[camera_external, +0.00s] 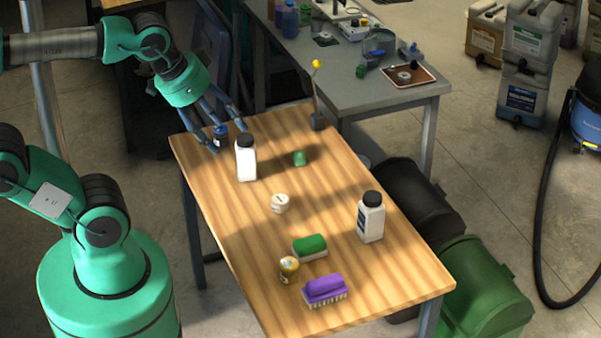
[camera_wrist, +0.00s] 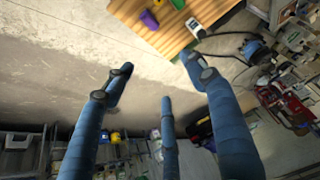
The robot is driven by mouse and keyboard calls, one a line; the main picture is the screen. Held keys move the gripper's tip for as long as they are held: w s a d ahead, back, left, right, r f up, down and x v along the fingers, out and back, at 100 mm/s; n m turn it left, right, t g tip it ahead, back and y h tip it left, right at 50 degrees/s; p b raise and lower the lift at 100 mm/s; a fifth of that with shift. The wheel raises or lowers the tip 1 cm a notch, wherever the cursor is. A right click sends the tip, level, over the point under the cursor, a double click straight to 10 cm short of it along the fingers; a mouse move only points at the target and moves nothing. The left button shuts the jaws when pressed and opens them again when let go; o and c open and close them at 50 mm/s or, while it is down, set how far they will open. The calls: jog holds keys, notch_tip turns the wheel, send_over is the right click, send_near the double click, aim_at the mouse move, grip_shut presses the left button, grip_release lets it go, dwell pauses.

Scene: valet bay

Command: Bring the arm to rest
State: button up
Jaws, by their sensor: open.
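My gripper (camera_external: 220,126) hangs from my teal arm over the far left corner of the wooden table in the external view. Its long blue fingers are spread apart with nothing between them. In the wrist view the same open gripper (camera_wrist: 157,76) frames bare concrete floor, with the table (camera_wrist: 168,40) at the top. My forearm is stretched out from the upper left.
On the table (camera_external: 215,210) are two white bottles (camera_external: 246,162) (camera_external: 371,220), a purple brush (camera_external: 324,287), a green-topped block (camera_external: 310,245), a yellow tin (camera_external: 289,267), a white round piece (camera_external: 280,203) and a small green piece (camera_external: 299,158). A grey bench (camera_external: 350,85) stands behind.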

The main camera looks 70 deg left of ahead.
notch_tip(320, 180, down, 4)
jog(key=b, duration=0.4)
dwell(0.3)
